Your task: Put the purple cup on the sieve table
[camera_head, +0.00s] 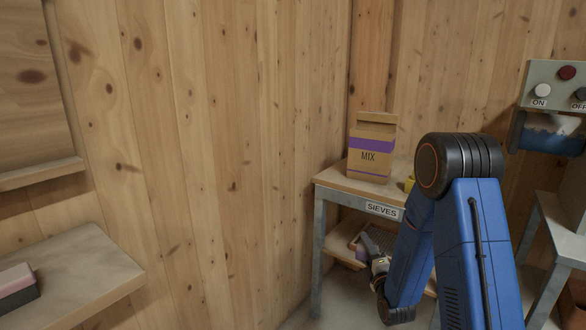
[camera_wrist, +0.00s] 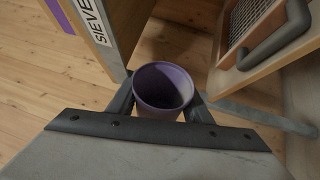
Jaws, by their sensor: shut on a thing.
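The purple cup (camera_wrist: 164,88) is upright between the two fingers of my gripper (camera_wrist: 162,100) in the wrist view, its open mouth facing the camera. My gripper is shut on it. In the head view, the cup (camera_head: 361,253) and my gripper (camera_head: 378,265) are small and low, in front of the table's lower shelf and below its top. The sieve table (camera_head: 335,183) has a wooden top, grey metal legs and a SIEVES label (camera_head: 382,211). Its labelled edge also shows at the upper left of the wrist view (camera_wrist: 112,45). My arm hides the table's right part.
A MIX box (camera_head: 371,147) with a purple band stands on the table top. A yellow thing (camera_head: 409,185) beside it is mostly hidden by my arm. A sieve (camera_wrist: 245,25) lies on the lower shelf. A switch panel (camera_head: 556,86) is at right, another bench (camera_head: 75,270) at left.

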